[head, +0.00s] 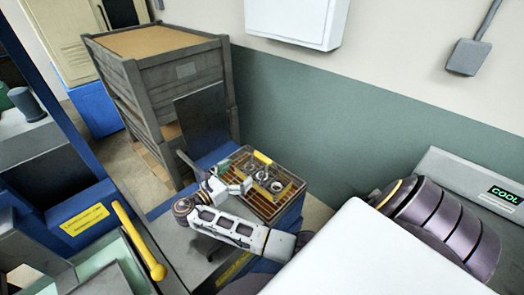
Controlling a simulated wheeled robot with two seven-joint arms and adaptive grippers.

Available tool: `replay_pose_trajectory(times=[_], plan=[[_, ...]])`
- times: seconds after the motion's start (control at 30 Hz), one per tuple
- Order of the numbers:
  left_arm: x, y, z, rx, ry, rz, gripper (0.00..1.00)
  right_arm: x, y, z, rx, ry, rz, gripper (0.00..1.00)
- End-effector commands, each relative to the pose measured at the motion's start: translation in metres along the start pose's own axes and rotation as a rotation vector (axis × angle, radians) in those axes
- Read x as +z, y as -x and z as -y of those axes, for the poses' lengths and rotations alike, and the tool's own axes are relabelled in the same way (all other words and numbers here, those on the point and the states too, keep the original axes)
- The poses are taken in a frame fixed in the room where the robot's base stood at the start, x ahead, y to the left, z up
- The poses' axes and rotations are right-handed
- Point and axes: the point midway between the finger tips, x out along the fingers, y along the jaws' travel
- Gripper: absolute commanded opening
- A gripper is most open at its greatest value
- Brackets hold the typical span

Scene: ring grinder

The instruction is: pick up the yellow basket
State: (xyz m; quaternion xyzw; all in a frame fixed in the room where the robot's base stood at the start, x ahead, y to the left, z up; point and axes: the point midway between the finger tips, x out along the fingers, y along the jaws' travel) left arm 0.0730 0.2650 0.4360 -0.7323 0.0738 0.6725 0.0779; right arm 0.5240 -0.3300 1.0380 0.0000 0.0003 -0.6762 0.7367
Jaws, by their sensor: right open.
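The yellow basket (292,190) appears as a small, shallow yellowish container with several metal rings in it and a bright yellow part (262,157) at its far edge. It sits on a slatted, brownish rack surface (262,210) on top of a blue-sided machine in the middle of the head view. My right gripper (238,176) is open at the basket's left side, with its fingers toward it. I cannot tell whether the fingers touch the basket. My right arm hides part of the rack's near left side. My left gripper is not in view.
A dark upright panel (204,118) stands behind the rack. A grey slatted crate (178,85) stands at the back left. A yellow handle bar (138,240) rises at the lower left. A green and white wall is behind; a grey machine with a COOL display (504,194) stands right.

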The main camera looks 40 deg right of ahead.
Motion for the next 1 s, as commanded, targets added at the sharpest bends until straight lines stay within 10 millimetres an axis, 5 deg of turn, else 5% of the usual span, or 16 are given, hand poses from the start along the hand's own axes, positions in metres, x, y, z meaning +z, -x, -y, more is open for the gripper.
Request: replay_pose_trajectory(times=[0.5, 1.0], plan=[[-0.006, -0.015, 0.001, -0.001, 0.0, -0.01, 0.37, -0.002, -0.063, 0.001, -0.001, 0.0, 0.001, 1.0], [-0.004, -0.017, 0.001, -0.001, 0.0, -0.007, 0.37, 0.0, -0.072, 0.001, 0.0, 0.0, 0.001, 1.0]])
